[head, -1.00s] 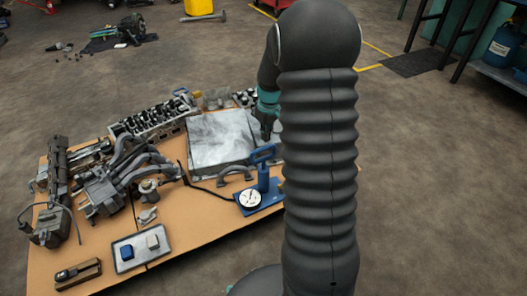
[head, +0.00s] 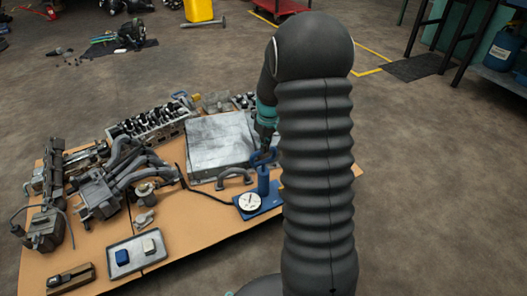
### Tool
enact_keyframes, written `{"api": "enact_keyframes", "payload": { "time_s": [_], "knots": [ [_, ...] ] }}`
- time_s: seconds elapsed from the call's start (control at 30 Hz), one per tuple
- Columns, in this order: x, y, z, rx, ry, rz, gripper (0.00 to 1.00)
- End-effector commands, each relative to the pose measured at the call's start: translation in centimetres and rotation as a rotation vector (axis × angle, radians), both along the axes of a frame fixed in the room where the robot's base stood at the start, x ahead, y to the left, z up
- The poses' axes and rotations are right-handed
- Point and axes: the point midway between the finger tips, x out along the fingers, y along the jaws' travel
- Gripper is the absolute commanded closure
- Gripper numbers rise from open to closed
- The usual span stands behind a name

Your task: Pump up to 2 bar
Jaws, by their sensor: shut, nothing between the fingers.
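The blue hand pump (head: 264,181) stands upright on its blue base plate near the front right of the cardboard-covered table. Its blue loop handle (head: 258,157) is at the top. The round white gauge (head: 250,203) lies at the base's left side; its needle is too small to read. A dark hose runs left from the pump. My gripper (head: 264,149) points down at the top of the handle, shut and with nothing between its fingers. It overlaps the handle in the picture; I cannot tell whether they touch. My own arm covers the area to the right.
A grey metal box (head: 220,140) stands just behind the pump, and a loose grey handle (head: 234,179) lies to its left. Engine parts (head: 115,180) fill the table's left. A tray (head: 137,255) with a blue and a white block sits in front.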

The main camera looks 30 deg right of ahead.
Motion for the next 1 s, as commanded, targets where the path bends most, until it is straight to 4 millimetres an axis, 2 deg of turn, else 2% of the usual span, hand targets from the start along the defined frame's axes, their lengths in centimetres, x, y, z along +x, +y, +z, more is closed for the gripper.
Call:
{"api": "enact_keyframes", "payload": {
  "time_s": [0.03,0.33,0.57,0.8,1.0],
  "knots": [
    [0.0,0.0,-0.9,0.001,0.002,0.0,1.0],
    [-0.1,0.0,-4.2,0.001,0.003,0.0,1.0],
    [-0.2,0.0,-3.6,0.001,0.003,-0.001,1.0],
    [-2.7,-0.6,-2.8,0.001,0.004,-0.002,1.0],
    [-3.0,-0.7,-2.6,0.001,0.002,0.0,1.0]
  ]
}}
